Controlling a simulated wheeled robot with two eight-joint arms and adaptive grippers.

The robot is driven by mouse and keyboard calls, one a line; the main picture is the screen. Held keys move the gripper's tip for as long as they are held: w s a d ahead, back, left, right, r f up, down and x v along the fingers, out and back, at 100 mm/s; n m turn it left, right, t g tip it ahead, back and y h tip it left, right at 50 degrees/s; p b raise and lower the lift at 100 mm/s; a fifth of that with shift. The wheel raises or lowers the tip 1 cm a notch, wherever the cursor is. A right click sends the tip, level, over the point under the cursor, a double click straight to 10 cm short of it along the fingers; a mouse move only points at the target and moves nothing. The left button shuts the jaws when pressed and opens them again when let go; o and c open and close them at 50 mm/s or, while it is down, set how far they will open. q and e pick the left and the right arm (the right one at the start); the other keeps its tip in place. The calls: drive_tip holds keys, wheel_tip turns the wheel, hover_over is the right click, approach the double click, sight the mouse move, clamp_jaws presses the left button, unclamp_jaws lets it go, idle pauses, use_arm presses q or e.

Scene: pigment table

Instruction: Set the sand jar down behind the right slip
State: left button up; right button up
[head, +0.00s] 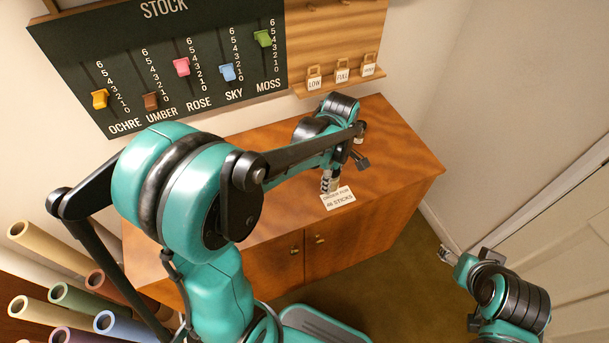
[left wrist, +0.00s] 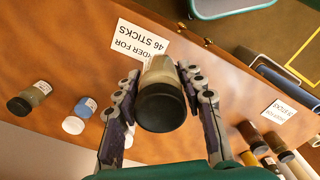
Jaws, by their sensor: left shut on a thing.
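The sand jar (left wrist: 163,76), pale with a black lid, is held between the two fingers of my left gripper (left wrist: 158,100) in the left wrist view. In the head view my left gripper (head: 329,181) is over the cabinet top, just behind the white right slip (head: 338,198) reading 46 sticks. The slip also shows in the left wrist view (left wrist: 138,44), its edge partly covered by the jar. I cannot tell whether the jar touches the wood. My right gripper (head: 447,256) is low at the right, away from the cabinet; its fingers are too small to read.
Another slip (left wrist: 278,112) lies to the right in the left wrist view, with several jars (left wrist: 272,142) beside it. An olive jar (left wrist: 30,98) and a blue jar (left wrist: 84,108) with a white lid are at left. The wooden cabinet top (head: 395,165) is bare at its right end.

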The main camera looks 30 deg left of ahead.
use_arm(q)
drive_tip(key=shift+w+r+n, duration=0.25)
drive_tip(key=shift+w+n, duration=0.05)
drive_tip(key=shift+n, duration=0.2)
drive_tip(key=shift+w+a+f, duration=0.1)
drive_tip(key=shift+w+a, duration=0.05)
drive_tip(key=shift+a, duration=0.05)
drive_tip(key=b, duration=0.4)
hover_over(296, 189)
drive_tip(key=shift+n, duration=0.3)
wheel_tip(296, 189, down, 7)
drive_tip(key=shift+r, duration=0.1)
wheel_tip(296, 189, down, 4)
drive_tip(key=shift+b, duration=0.85)
drive_tip(key=shift+w, duration=0.1)
drive_tip(key=shift+r, duration=0.1)
use_arm(e)
drive_tip(key=f, duration=0.5)
drive_tip(key=shift+w+f, duration=0.2)
drive_tip(key=shift+w, duration=0.2)
